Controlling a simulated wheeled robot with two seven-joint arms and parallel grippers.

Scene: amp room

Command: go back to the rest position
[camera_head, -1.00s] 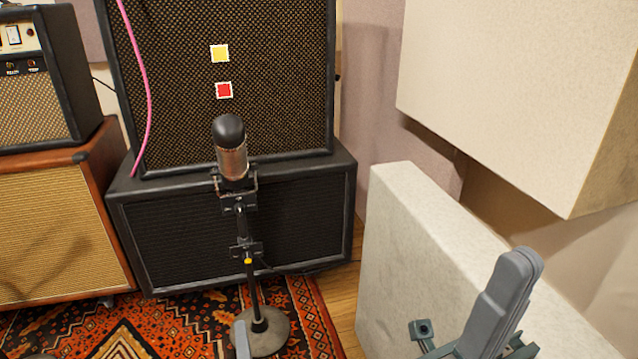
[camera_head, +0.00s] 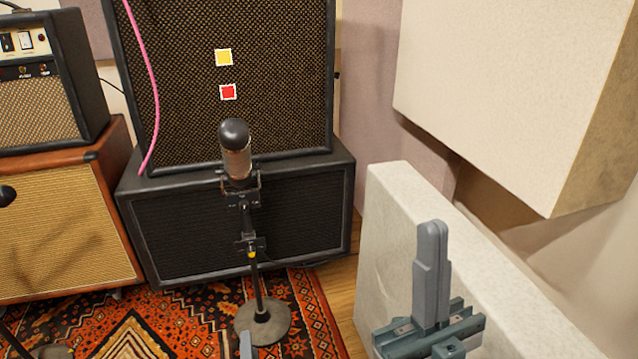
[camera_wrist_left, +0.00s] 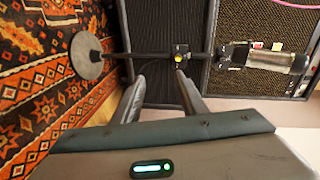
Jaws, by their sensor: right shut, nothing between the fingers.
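My right gripper (camera_head: 432,226) is in the lower right of the head view. Its fingers point up, are pressed together and hold nothing. It is in front of the pale panel (camera_head: 390,205). Of my left gripper, only a small grey fingertip (camera_head: 245,346) shows at the bottom edge of the head view. In the left wrist view, its two fingers (camera_wrist_left: 162,77) stand apart with nothing between them. The microphone stand crosses beyond their tips; I cannot tell how far off.
A microphone (camera_head: 237,160) on a stand with a round base (camera_head: 262,322) stands on the patterned rug (camera_head: 312,310). Behind it are stacked black speaker cabinets (camera_head: 300,220). A tan-fronted amp (camera_head: 60,225) is at left. A large beige block (camera_head: 490,90) is at upper right.

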